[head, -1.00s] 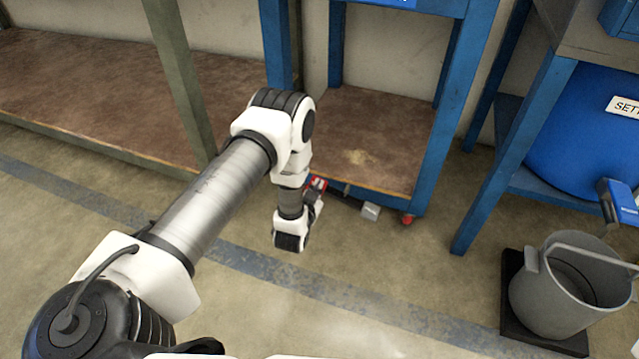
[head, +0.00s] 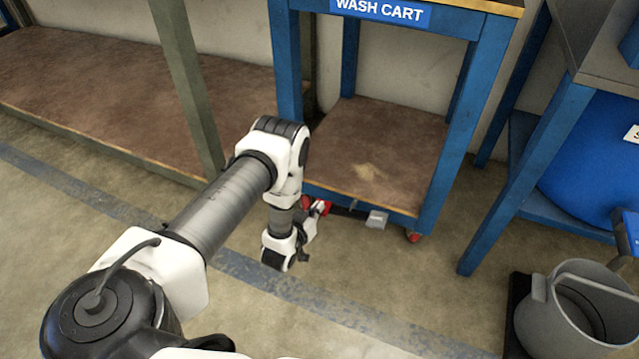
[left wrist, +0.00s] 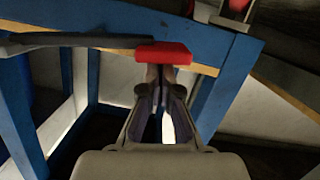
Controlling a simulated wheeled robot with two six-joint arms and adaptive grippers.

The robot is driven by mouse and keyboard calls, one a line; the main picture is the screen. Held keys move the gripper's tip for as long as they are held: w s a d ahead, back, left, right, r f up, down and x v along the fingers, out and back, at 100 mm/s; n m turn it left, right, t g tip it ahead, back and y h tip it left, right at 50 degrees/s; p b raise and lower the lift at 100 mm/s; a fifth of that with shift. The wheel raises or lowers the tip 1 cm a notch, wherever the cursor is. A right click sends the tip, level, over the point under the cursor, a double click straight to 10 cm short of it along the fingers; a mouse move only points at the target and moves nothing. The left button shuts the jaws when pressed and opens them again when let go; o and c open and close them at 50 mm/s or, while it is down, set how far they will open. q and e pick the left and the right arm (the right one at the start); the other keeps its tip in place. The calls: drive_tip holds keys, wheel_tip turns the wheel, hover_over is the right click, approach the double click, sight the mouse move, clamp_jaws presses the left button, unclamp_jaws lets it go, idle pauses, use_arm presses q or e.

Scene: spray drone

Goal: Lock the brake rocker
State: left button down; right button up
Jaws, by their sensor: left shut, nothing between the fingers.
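The brake rocker is a dark bar low on the front of the wash cart (head: 430,215), with a red pad (head: 321,207) at its left end and a grey pad (head: 377,219) at its right end. My left gripper (head: 312,222) is at the red end, pointing toward the cart. In the left wrist view the red pad (left wrist: 163,53) lies right at the tips of the shut fingers (left wrist: 158,75), which hold nothing. I cannot tell whether they touch it. The dark bar (left wrist: 60,41) runs off to the left there. My right gripper is not in view.
The cart has blue legs, a brown lower shelf (head: 375,150) and a red caster (head: 414,237). A brown low shelf (head: 110,105) stands left. A grey bucket (head: 570,315) and a blue tank (head: 590,165) stand right. The floor in front is clear.

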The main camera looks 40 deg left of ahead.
use_arm(q)
drive_tip(key=shift+f, duration=0.6)
drive_tip(key=shift+s+f, duration=0.1)
use_arm(e)
drive_tip(key=shift+f, duration=0.1)
